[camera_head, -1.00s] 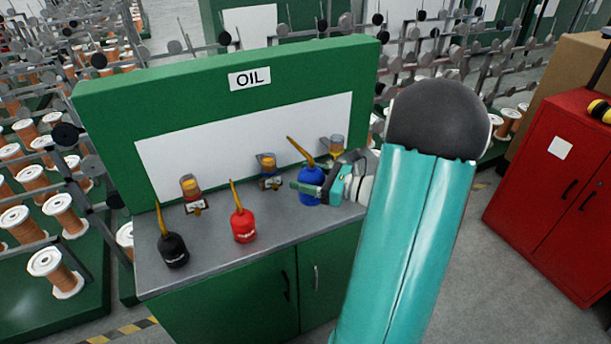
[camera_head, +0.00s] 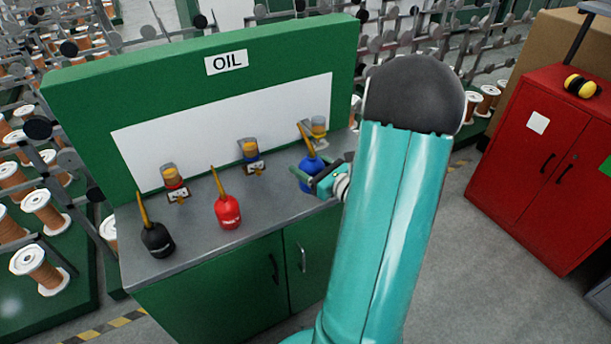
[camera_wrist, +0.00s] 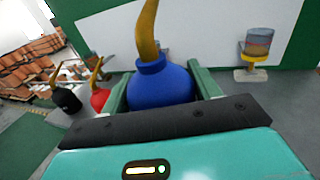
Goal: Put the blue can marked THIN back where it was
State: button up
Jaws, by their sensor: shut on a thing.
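The blue can (camera_head: 310,176) with a yellow spout is at the right part of the grey counter top (camera_head: 270,213). My gripper (camera_head: 314,185) is shut on it. In the wrist view the blue can (camera_wrist: 160,85) stands between the two green fingers, spout upward. Its marking is not readable, and I cannot tell whether its base touches the counter. A red can (camera_head: 227,211) and a black can (camera_head: 157,239) stand to its left on the counter. My arm hides the counter's right end.
A red cabinet (camera_head: 540,160) stands at the right.

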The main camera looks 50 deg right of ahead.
jog(key=shift+w+d+f, duration=0.95)
jog(key=shift+w+f, duration=0.2)
jog(key=shift+f, duration=0.6)
jog(key=shift+w+d+f, duration=0.9)
jog(key=shift+w+f, duration=0.25)
jog(key=shift+f, duration=0.65)
jog(key=shift+w+d+f, duration=0.95)
jog(key=shift+w+f, duration=0.2)
jog(key=shift+f, duration=0.6)
jog(key=shift+f, duration=0.15)
jog(key=o, duration=1.2)
jog(key=shift+s, duration=0.3)
jog(key=s, duration=1.1)
jog(key=shift+s+d+r, duration=0.15)
jog(key=shift+s+r, duration=0.05)
jog(key=shift+s, duration=0.05)
